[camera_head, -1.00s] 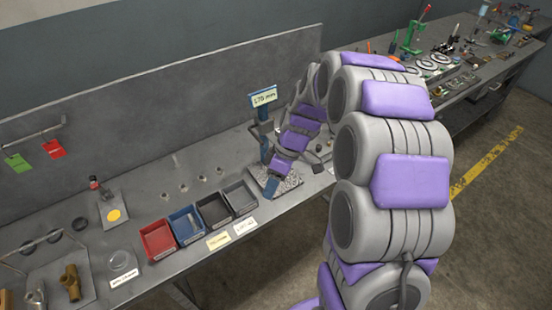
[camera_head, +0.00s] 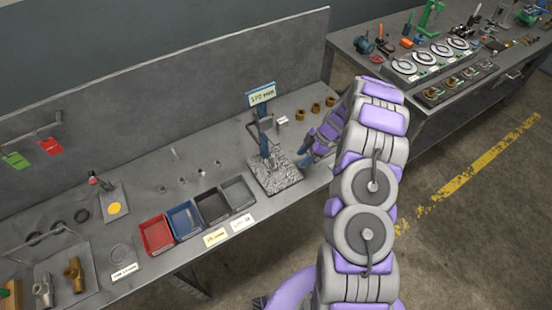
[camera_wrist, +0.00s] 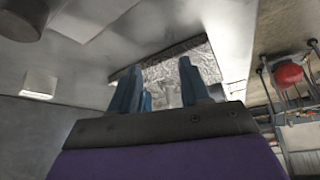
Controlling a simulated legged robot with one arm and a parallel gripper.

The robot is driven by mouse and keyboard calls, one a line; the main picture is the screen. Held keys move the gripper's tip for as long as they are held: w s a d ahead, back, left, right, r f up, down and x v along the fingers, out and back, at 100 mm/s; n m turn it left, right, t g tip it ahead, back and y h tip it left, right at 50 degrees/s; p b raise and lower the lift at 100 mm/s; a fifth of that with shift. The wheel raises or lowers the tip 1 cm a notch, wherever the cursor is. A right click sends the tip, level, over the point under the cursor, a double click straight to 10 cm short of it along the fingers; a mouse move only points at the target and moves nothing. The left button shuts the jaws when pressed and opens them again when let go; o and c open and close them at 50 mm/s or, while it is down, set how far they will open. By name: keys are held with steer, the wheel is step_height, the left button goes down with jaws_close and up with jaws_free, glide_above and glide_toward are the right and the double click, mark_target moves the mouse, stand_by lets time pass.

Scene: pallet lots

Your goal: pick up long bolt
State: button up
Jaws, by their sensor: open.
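Several small upright metal pieces, bolt-like, stand on the bench behind the bins; one (camera_head: 175,152) stands farthest back, another (camera_head: 218,163) farthest right. They are too small for me to tell which is the long bolt. My gripper (camera_head: 305,155) is over the bench to the right of the blue stand (camera_head: 267,125) with the "170 mm" sign, well right of these pieces. In the wrist view my gripper (camera_wrist: 158,76) has its blue fingers apart and empty, with the stand's rough silvery plate (camera_wrist: 182,65) beyond them. No bolt is clear there.
Red (camera_head: 157,235), blue (camera_head: 185,221), dark (camera_head: 213,207) and grey (camera_head: 238,194) bins line the bench front. Brass pieces (camera_head: 316,107) stand behind my gripper. A grey back panel (camera_head: 170,90) bounds the bench. Another loaded bench (camera_head: 385,75) stands at right.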

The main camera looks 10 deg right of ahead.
glide_toward(271, 166)
steer(key=f, duration=0.2)
steer(key=a+f, duration=0.1)
steer(key=f, duration=0.1)
steer(key=shift+f+b, duration=0.35)
steer(key=shift+b, duration=0.05)
steer(key=shift+w+a+f, duration=0.1)
steer(key=shift+a+f, duration=0.15)
steer(key=shift+a, duration=0.85)
steer(key=shift+w+a+f, duration=0.1)
steer(key=shift+a+f, duration=0.15)
steer(key=shift+a, duration=0.85)
steer(key=shift+d, duration=0.35)
steer(key=c, duration=0.6)
steer(key=shift+a, duration=0.1)
jaws_close()
steer(key=shift+a, duration=0.1)
